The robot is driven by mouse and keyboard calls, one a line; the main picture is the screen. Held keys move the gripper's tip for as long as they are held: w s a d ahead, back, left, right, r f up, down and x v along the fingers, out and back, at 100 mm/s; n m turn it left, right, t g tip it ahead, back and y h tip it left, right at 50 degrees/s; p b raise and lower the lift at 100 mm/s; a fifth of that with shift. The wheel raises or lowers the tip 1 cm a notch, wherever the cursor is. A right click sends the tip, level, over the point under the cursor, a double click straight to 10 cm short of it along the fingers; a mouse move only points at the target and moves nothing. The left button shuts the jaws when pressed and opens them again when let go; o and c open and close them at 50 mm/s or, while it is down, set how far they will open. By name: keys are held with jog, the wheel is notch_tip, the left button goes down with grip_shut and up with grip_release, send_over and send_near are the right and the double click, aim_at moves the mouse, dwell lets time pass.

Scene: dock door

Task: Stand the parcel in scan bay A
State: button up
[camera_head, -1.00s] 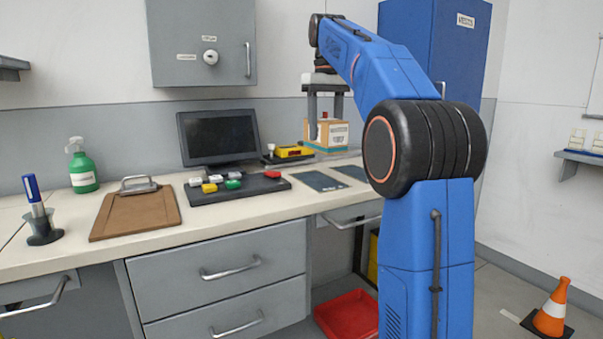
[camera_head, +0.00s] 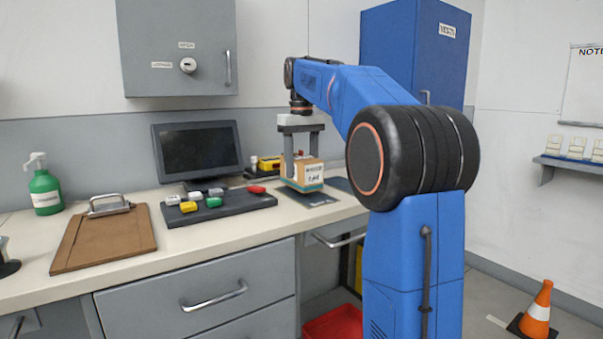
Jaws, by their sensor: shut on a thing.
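The parcel (camera_head: 310,174) is a small brown box with a white label on its front and a teal band along its bottom edge. My gripper (camera_head: 302,162) points down and is shut on the parcel, with one grey finger in front of its left side. The parcel is upright, over or on a dark mat (camera_head: 316,198) on the counter; I cannot tell whether it touches. A second dark mat (camera_head: 341,185) lies to the right, partly hidden by my arm. No letter for bay A is readable on either mat.
A black tray (camera_head: 240,205) with several coloured blocks lies left of the parcel. A monitor (camera_head: 197,150) and a yellow item (camera_head: 268,163) stand behind. A red bin (camera_head: 335,324) is on the floor.

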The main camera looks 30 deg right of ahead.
jog(key=shift+f, duration=0.9)
jog(key=shift+f, duration=0.15)
jog(key=o, duration=1.3)
notch_tip(320, 180, up, 12)
jog(key=shift+r, duration=0.15)
jog(key=shift+s, duration=0.1)
